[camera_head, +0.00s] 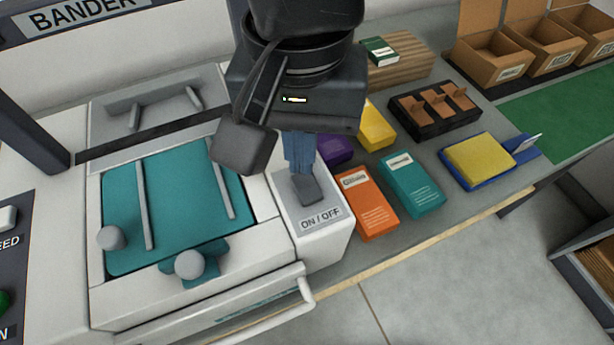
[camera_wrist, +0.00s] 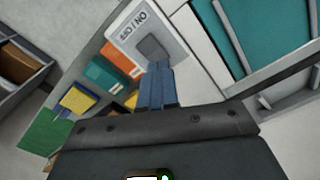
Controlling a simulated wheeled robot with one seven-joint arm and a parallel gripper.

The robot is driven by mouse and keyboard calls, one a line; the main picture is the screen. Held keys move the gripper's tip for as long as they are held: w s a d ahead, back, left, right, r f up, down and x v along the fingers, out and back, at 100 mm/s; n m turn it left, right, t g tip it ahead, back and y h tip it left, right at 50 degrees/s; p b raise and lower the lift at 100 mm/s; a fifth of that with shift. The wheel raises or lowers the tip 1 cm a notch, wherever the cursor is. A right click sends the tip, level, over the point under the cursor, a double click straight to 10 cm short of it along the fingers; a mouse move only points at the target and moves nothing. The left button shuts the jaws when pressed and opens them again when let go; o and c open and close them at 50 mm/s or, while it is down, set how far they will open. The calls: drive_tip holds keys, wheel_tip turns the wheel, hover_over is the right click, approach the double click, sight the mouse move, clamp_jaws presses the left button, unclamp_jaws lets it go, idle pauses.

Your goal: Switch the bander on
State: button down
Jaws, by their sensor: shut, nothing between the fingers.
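The bander (camera_head: 180,215) is a white machine with a teal bed at the left of the head view. Its grey rocker switch (camera_head: 307,189) sits on a white panel marked ON / OFF (camera_head: 322,218) at the machine's right corner. The switch also shows in the wrist view (camera_wrist: 151,47). My gripper (camera_head: 301,172) has blue fingers, shut and empty, with the tips right at the upper edge of the switch. In the wrist view the fingertips (camera_wrist: 160,66) overlap the switch's near edge. I cannot tell whether they touch it or whether the switch is pressed.
An orange box (camera_head: 367,203), a teal box (camera_head: 412,184) and a purple box (camera_head: 335,151) lie on the counter close right of the switch panel. A black tray (camera_head: 434,111) and cardboard bins (camera_head: 492,58) stand farther back. A handle bar (camera_head: 305,290) juts from the machine's front.

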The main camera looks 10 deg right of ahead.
drive_tip(key=shift+f, duration=0.1)
drive_tip(key=shift+s+f+b, duration=0.1)
drive_tip(key=shift+f+b, duration=0.6)
drive_tip(key=shift+f, duration=0.65)
wheel_tip(320, 180, up, 7)
drive_tip(key=p, duration=0.7)
drive_tip(key=shift+r, duration=0.1)
